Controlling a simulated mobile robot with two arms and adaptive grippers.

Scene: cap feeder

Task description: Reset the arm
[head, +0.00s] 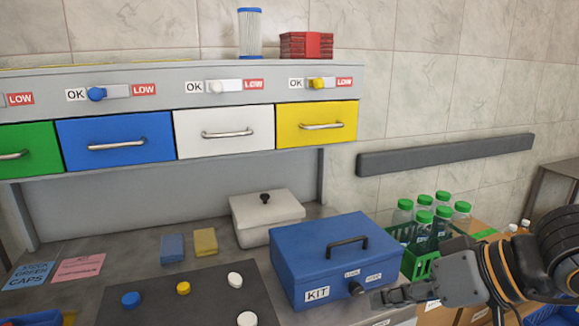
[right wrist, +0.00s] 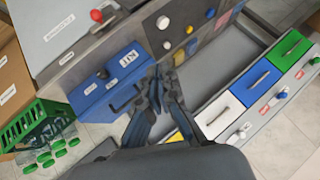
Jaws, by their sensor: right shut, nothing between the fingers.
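My right gripper (head: 380,298) comes in from the lower right, its fingers together and empty. Its tips are beside the front right of the blue KIT box (head: 297,277), near the box's dark knob; I cannot tell whether they touch. In the right wrist view the shut fingers (right wrist: 156,78) point toward the blue box (right wrist: 100,88). The box lid is down. My left gripper is not in view.
A dark mat (head: 185,298) holds blue, yellow and white caps. A white lidded box (head: 266,219) stands behind the KIT box. A green crate (head: 423,268) of green-capped bottles is at right. Closed green, blue, white and yellow drawers (head: 318,125) hang above the counter.

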